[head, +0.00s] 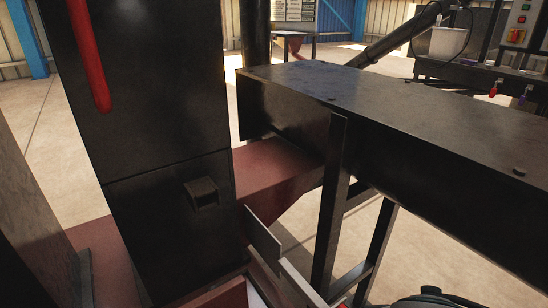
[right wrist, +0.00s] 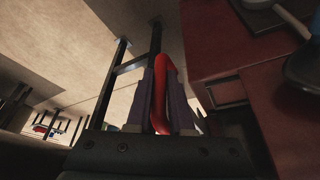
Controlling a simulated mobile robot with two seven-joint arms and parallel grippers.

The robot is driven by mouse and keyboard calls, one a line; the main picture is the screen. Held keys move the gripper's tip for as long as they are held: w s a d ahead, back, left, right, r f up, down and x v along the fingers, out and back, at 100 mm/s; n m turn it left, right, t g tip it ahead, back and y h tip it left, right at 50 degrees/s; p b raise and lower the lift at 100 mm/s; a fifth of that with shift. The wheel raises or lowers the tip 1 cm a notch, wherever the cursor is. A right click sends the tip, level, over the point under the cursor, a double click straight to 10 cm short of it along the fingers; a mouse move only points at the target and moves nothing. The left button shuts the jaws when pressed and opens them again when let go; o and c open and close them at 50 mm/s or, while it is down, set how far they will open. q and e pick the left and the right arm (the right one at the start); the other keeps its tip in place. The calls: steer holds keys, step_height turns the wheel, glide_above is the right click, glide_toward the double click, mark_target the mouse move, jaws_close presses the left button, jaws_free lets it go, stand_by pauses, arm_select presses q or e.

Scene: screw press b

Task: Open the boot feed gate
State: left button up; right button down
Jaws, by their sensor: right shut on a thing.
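In the right wrist view, my right gripper (right wrist: 162,100) is shut on a red looped handle (right wrist: 163,78), which stands between its two dark fingers. What the handle is joined to is hidden by the gripper. In the head view, a thin grey plate (head: 263,240) stands tilted beside the foot of the black elevator column (head: 160,120), below a dark red sloping chute (head: 265,175). I cannot tell whether this plate is the boot feed gate, or how far the gate is open. My left gripper is not in view.
A long black housing (head: 420,115) on dark metal legs (head: 328,220) fills the right of the head view. The column carries a red bar (head: 88,55) and a small black block (head: 202,193). A dark red surface (right wrist: 225,70) is close right of the gripper.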

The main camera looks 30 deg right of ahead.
steer(key=c, duration=0.8)
jaws_free()
steer(key=p+v, duration=0.5)
steer(key=v, duration=0.4)
steer(key=shift+r, duration=0.4)
steer(key=shift+s+a, duration=0.1)
steer(key=shift+s, duration=0.05)
